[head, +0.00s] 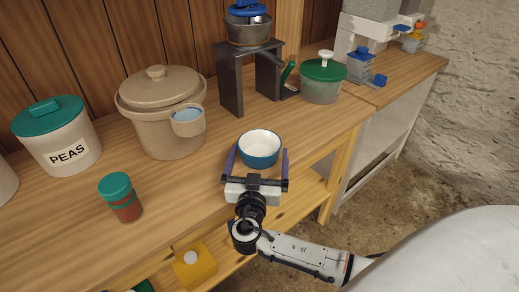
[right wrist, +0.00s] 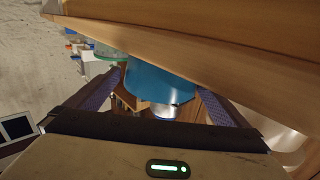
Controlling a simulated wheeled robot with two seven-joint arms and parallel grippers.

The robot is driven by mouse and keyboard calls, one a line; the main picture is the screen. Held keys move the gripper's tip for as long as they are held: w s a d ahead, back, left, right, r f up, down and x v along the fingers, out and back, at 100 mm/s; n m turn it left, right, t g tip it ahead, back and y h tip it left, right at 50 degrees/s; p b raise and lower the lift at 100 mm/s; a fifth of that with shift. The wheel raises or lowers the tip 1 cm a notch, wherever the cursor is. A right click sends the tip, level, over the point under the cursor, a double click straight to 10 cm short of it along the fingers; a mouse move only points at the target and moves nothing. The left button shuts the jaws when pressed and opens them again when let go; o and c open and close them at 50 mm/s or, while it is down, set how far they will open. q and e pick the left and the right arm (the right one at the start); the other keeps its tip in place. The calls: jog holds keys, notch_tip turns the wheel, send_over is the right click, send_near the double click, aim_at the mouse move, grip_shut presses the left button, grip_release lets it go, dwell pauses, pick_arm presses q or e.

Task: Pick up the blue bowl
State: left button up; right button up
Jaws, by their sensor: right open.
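The blue bowl (head: 260,150), white inside, sits upright near the front edge of the wooden counter. It also shows in the right wrist view (right wrist: 160,83). My right gripper (head: 257,163) is open, with one finger on each side of the bowl. In the right wrist view the two fingers (right wrist: 160,90) stand apart with the bowl between them. I cannot tell whether either finger touches it. My left gripper is not in view.
A red jar with a green lid (head: 121,198) stands left on the counter (head: 70,225). A beige crock (head: 162,110), a PEAS canister (head: 57,137), a dark stand (head: 230,85) and a green-lidded pot (head: 322,80) are behind. A yellow box (head: 195,268) is below the counter.

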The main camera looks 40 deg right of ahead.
jog(key=shift+x, duration=1.1)
jog(key=c, duration=0.8)
